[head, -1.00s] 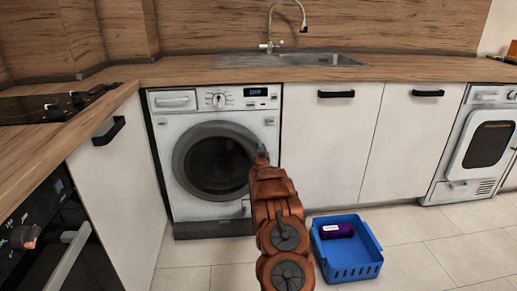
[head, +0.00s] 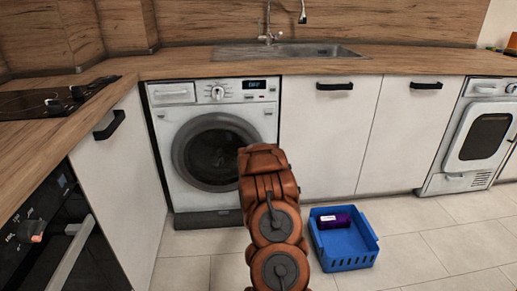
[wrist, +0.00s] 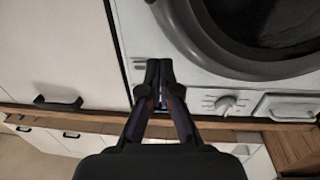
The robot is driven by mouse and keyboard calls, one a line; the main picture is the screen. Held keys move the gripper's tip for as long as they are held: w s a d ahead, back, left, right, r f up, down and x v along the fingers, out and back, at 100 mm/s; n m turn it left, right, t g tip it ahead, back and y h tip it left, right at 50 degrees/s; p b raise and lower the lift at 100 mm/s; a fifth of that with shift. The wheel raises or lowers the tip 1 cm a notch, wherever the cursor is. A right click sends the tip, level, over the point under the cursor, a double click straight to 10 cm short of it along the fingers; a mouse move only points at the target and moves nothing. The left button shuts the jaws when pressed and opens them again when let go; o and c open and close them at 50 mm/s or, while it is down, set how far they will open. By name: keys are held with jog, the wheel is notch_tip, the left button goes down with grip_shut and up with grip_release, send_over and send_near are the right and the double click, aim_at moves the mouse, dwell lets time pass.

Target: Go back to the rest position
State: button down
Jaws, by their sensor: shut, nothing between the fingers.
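My arm rises in the middle of the head view, in front of the washing machine (head: 180,150). My gripper (wrist: 158,72) shows in the wrist view with its two fingers together and nothing between them. In the head view the gripper is hidden behind my arm. The wrist view looks at the washing machine front upside down, with the round door (wrist: 265,25) at upper right and the control knob (wrist: 222,104) below it. The washing machine door appears shut. I cannot tell how far the fingertips are from the machine's front.
A blue basket (head: 345,262) with a purple item (head: 333,221) in it stands on the floor right of my arm. White cabinets (head: 328,150) and a second front-loading machine (head: 480,145) line the right. An oven (head: 45,235) is at left. Floor around the basket is clear.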

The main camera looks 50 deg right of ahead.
jog(key=shift+v, duration=1.35)
jog(key=shift+s, duration=0.1)
